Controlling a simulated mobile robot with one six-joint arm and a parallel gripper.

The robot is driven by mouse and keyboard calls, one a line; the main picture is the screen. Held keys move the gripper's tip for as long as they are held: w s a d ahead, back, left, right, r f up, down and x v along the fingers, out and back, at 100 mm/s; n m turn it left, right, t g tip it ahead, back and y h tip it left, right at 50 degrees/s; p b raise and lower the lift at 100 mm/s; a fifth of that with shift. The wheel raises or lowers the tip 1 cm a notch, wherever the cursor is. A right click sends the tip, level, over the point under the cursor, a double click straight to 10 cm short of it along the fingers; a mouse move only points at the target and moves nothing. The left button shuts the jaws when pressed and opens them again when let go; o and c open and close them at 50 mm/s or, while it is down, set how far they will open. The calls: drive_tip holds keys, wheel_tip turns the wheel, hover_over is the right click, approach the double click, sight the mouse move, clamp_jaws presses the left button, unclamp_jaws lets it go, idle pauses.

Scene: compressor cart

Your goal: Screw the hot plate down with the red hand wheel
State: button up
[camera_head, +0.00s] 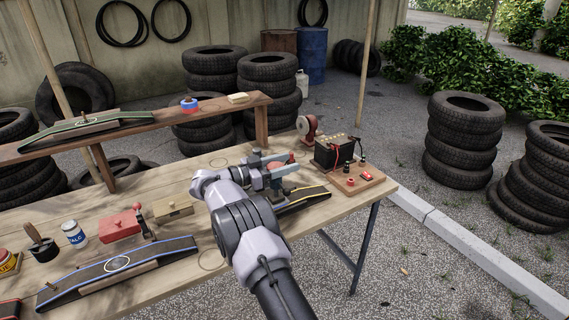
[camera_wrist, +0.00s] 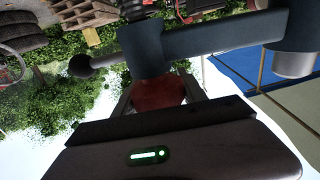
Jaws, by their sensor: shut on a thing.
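The red hand wheel (camera_head: 278,166) shows as a small red shape at the end of my arm, over the right part of the workbench. In the wrist view the red wheel (camera_wrist: 158,92) sits between the two fingers of my gripper (camera_wrist: 158,100), which is shut on it. A dark grey clamp bar (camera_wrist: 215,40) with a ball-ended handle (camera_wrist: 83,66) crosses close to the wheel. In the head view a blue-grey bar (camera_head: 282,173) lies beside my gripper. The hot plate cannot be made out; my gripper and the clamp hide that spot.
A battery (camera_head: 335,150) on a wooden board stands just right, with a red-bodied machine (camera_head: 306,126) behind. A red box (camera_head: 120,226) and blue-lined strip (camera_head: 125,264) lie left. A shelf (camera_head: 215,108) runs behind.

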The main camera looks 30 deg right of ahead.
drive_tip(key=shift+r+g, duration=0.1)
drive_tip(key=shift+g, duration=0.2)
drive_tip(key=o, duration=1.4)
drive_tip(key=shift+s+d, duration=0.1)
